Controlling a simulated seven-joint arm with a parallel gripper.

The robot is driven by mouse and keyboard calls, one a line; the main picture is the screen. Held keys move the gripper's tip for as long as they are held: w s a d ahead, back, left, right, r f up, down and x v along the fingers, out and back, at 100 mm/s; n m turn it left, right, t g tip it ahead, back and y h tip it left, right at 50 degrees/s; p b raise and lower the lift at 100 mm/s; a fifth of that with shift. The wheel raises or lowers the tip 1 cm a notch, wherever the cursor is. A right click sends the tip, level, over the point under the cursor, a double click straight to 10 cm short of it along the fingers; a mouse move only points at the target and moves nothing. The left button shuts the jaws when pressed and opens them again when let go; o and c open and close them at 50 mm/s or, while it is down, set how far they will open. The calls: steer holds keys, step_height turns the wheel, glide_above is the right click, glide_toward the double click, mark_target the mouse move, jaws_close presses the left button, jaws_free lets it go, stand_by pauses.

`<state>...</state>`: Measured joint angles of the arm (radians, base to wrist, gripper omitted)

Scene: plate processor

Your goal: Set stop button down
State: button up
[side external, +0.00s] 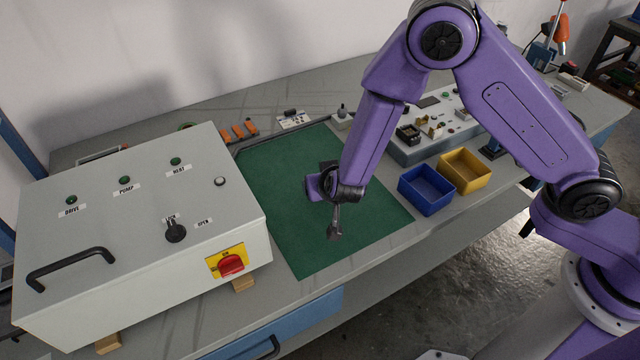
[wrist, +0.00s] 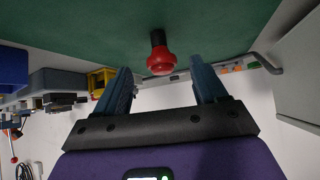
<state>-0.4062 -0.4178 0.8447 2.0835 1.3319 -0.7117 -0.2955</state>
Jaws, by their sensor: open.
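In the wrist view a stop button with a red mushroom head (wrist: 161,63) and a short black stem shows between the fingers of my gripper (wrist: 160,67). Its stem points toward the green mat (wrist: 85,25); I cannot tell whether it touches the mat. Gaps show between the red head and both fingers, so my gripper is open around it. In the side view my gripper (side external: 335,232) points down, low over the right part of the green mat (side external: 275,195). The stop button cannot be made out there.
A grey control box (side external: 130,225) with a black handle and a red-yellow switch (side external: 231,262) stands left of the mat. A blue bin (side external: 427,190) and a yellow bin (side external: 464,171) stand to the right. The mat around my gripper looks clear.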

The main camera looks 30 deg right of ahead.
steer(key=shift+x, duration=2.4)
steer(key=shift+w+a, duration=0.1)
steer(key=shift+c, duration=0.3)
steer(key=c, duration=1.1)
steer(key=shift+c, duration=0.2)
steer(key=shift+r, duration=0.1)
